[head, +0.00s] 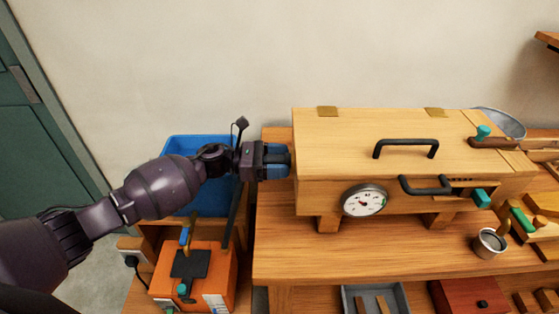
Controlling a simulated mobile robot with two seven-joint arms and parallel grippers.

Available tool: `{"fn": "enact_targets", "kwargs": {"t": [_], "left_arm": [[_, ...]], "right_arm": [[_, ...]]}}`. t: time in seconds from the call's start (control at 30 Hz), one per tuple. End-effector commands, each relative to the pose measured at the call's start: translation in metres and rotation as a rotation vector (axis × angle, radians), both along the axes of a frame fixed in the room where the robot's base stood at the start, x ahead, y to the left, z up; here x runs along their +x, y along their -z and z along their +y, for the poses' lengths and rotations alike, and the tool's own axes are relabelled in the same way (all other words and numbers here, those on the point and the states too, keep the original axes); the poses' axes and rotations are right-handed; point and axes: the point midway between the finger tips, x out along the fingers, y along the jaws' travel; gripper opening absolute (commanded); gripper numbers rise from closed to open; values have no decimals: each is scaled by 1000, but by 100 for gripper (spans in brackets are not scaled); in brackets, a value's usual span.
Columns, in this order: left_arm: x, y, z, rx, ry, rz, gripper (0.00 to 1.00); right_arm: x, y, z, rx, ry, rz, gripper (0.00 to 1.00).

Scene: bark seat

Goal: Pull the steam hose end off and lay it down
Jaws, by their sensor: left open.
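A long pale wooden steam box (335,155) with a black lid handle and a round dial stands on the bench. My left gripper (284,161) is at the box's left end, with its blue-grey fingers close against that end. It is open. The hose end cannot be made out; my gripper and wrist cover the area at the box's left end. A dark hose-like length (232,212) rises from near the orange steam unit (217,262) towards my wrist, and its upper part is hidden. My right gripper is not in view.
A blue bin (205,148) stands behind my left forearm. A wooden bench (340,255) carries the box, with bare room in front of it. A small metal cup (490,243) and wooden pieces with green parts lie at the right. A grey tray (375,300) is below.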

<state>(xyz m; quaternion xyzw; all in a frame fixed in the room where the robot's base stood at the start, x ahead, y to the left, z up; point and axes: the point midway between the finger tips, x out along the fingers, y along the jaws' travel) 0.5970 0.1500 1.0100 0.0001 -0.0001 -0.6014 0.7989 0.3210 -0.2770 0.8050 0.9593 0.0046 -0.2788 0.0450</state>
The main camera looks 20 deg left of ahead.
Motion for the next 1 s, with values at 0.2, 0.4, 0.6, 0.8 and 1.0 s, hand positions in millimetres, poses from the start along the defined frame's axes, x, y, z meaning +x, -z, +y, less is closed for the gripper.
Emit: {"fn": "enact_targets", "kwargs": {"t": [0.2,0.4,0.6,0.8,1.0], "left_arm": [[0,1,0,0,0,0,66],[0,1,0,0,0,1,66],[0,0,0,0,0,0,66],[0,0,0,0,0,0,44],[0,0,0,0,0,0,14]], "right_arm": [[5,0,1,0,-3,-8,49],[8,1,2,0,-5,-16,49],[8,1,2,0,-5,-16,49],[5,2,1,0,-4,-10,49],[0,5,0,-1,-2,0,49]]}}
